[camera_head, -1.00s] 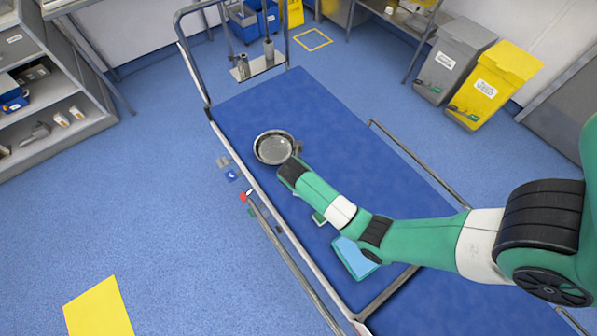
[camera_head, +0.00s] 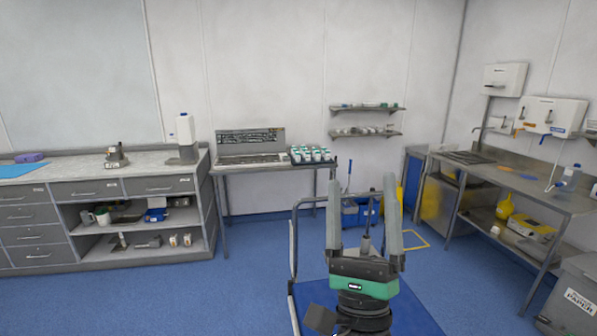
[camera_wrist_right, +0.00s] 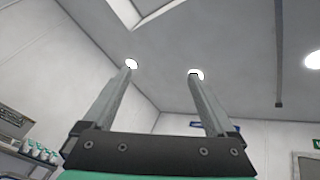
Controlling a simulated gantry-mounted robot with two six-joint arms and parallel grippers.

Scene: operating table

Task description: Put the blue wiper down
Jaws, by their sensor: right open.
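My right gripper (camera_head: 362,188) is raised in front of the head camera with its two grey fingers pointing up. It is open, and nothing sits between the fingers. The right wrist view shows the same gripper (camera_wrist_right: 161,73) empty against the ceiling. A flat light-blue sheet (camera_head: 15,171) lies on the counter at the far left; I cannot tell whether it is the wiper. No other light-blue flat thing is clear in the head view. My left gripper is not in view.
The blue trolley top (camera_head: 410,313) is below my right arm, mostly out of frame. Blue floor (camera_head: 255,255) is open at left.

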